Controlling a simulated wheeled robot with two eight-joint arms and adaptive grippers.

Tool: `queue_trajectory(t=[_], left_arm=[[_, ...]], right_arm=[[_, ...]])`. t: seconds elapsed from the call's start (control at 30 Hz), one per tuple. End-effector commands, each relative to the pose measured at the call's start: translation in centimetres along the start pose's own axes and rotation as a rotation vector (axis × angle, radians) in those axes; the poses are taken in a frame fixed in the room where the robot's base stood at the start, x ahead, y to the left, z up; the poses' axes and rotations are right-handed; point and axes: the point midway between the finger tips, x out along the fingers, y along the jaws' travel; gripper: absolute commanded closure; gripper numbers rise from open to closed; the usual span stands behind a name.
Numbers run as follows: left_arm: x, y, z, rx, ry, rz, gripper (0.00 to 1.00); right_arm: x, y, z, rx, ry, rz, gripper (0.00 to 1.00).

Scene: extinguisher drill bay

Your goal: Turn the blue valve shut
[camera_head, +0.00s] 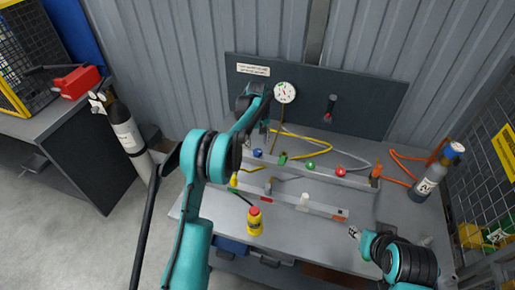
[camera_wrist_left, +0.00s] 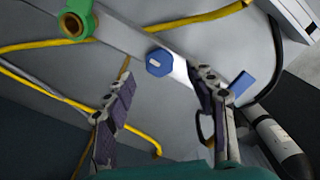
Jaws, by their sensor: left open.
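The blue valve (camera_head: 258,152) is a small blue knob at the left end of the rear grey rail on the bench. In the left wrist view the blue knob (camera_wrist_left: 160,62) has a white mark on its face and lies just beyond and between my left fingertips. My left gripper (camera_wrist_left: 165,80) is open, with a finger to either side of the knob's line and nothing between them. In the head view the left gripper (camera_head: 264,126) hangs just above and behind the blue valve; contact is not visible. My right gripper (camera_head: 354,232) is low at the bench's front right, its jaws too small to judge.
A green fitting (camera_head: 282,158), green knob (camera_head: 310,164) and red knob (camera_head: 340,171) follow along the rail. Yellow hoses (camera_head: 310,137) lie behind it. A yellow bottle (camera_head: 254,222) stands at the front. A grey cylinder (camera_head: 427,184) stands right; a gauge (camera_head: 284,92) is on the back panel.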

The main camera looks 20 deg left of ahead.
Motion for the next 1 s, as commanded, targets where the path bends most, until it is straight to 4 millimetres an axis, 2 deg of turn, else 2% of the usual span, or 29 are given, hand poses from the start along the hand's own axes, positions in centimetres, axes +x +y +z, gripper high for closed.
queue_trajectory(t=[0.1, 0.23, 0.6, 0.67, 0.8, 1.0], left_arm=[[2.2, 0.0, 0.0, 0.001, 0.000, 0.000, 0.44], [3.7, 0.0, 0.0, 0.001, 0.001, 0.001, 0.44], [4.3, 0.0, 0.0, 0.001, 0.001, 0.001, 0.44], [4.3, 0.0, 0.0, 0.001, 0.001, 0.001, 0.57], [4.3, 0.0, 0.0, 0.001, 0.001, 0.001, 0.94], [4.3, 0.0, 0.0, 0.005, 0.001, 0.001, 0.94]], right_arm=[[0.6, 0.0, 0.4, 0.000, 0.000, 0.000, 0.60], [0.8, 0.0, 0.6, 0.000, 0.000, 0.000, 0.60], [0.9, 0.0, 0.6, 0.000, 0.000, 0.000, 0.60], [0.9, 0.0, 0.6, 0.000, 0.000, 0.000, 0.60], [0.9, 0.0, 0.6, 0.000, 0.000, 0.000, 0.60], [0.9, 0.0, 0.6, 0.000, 0.000, 0.000, 0.60]])
